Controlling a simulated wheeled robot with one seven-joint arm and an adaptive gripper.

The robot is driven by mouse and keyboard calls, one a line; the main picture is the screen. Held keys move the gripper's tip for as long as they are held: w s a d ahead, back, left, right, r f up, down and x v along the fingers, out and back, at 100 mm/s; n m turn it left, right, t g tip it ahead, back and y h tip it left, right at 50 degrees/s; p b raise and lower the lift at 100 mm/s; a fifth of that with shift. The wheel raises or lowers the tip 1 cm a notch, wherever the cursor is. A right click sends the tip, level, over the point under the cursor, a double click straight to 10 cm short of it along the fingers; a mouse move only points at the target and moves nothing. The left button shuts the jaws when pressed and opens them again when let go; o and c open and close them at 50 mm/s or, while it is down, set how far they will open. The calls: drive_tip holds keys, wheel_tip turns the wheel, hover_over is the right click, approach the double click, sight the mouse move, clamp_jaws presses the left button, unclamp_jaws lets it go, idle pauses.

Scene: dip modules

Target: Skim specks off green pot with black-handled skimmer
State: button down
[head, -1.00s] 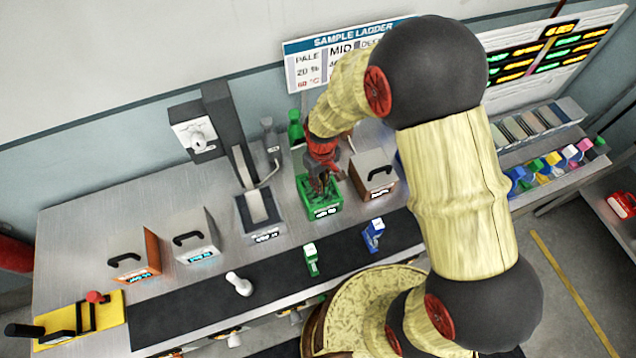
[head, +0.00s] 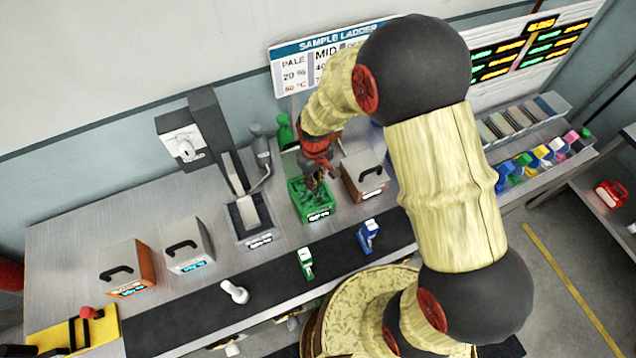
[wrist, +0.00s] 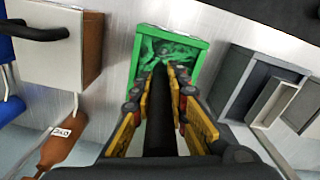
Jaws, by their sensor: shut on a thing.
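The green pot (head: 309,213) is an open square tub on the steel counter, with a small label on its front. The wrist view shows the green pot (wrist: 196,45) ahead of the fingertips, with mottled green contents. My gripper (head: 316,180) is over the pot. In the wrist view my gripper (wrist: 165,90) is shut on the skimmer's black handle (wrist: 160,125), which runs forward between the fingers toward the pot. The skimmer's head is hidden or inside the pot; I cannot make it out. I cannot pick out single specks.
A brown box with a grey lid (head: 364,176) stands close right of the pot. A grey basin (head: 250,218) is close left. Green (head: 306,262) and blue (head: 368,235) items and a white piece (head: 234,291) lie on the dark front strip. Two lidded boxes stand left.

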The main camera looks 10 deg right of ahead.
drive_tip(key=shift+w+a, duration=0.65)
drive_tip(key=shift+w, duration=0.05)
wheel_tip(320, 180, up, 6)
drive_tip(key=p, duration=0.3)
drive_tip(key=shift+r+p, duration=0.15)
drive_tip(key=shift+p, duration=0.2)
idle(0.4)
